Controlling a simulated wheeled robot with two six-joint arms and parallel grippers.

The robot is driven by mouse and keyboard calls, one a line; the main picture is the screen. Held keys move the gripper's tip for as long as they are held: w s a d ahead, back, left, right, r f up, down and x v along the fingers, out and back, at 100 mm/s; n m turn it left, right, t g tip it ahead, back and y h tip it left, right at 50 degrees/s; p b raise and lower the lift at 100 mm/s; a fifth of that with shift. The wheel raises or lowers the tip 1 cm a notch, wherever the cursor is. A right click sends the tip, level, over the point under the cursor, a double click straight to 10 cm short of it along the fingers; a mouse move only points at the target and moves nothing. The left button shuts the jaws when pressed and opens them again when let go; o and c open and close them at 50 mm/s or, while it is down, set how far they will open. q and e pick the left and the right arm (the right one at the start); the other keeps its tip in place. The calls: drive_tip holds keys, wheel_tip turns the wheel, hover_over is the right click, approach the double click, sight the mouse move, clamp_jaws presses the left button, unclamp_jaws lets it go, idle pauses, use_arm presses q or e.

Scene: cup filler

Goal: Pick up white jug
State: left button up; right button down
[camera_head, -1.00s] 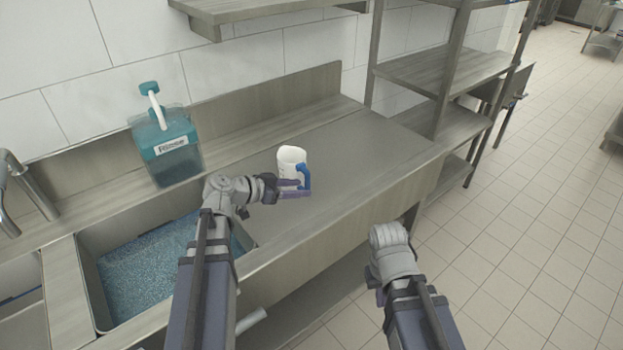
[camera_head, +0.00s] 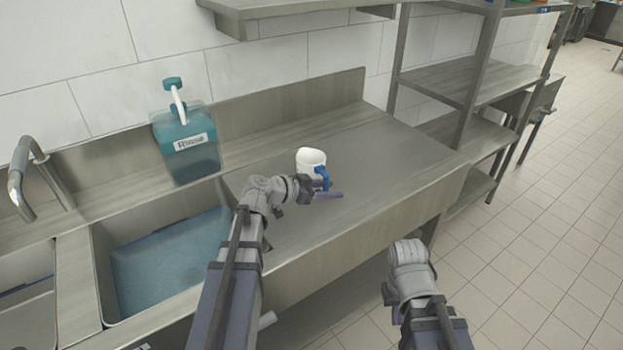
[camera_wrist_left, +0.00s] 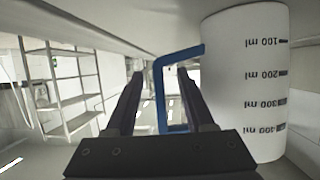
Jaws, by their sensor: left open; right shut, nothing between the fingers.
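The white jug (camera_head: 309,160) stands on the steel counter in the head view, its blue handle (camera_head: 323,176) facing front right. My left gripper (camera_head: 331,190) is open at the handle, low over the counter. In the left wrist view, the blue handle (camera_wrist_left: 161,92) lies between the two spread fingers (camera_wrist_left: 160,95), with a gap on each side. The jug body (camera_wrist_left: 245,80), with printed ml marks, is to the right of the fingers there.
The steel counter (camera_head: 400,165) is clear right of the jug. A sink (camera_head: 105,270) with blue contents lies at left. A steel shelf rack (camera_head: 450,75) stands at the back right.

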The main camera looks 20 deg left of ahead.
use_arm(q)
drive_tip(key=shift+x, duration=1.05)
clamp_jaws()
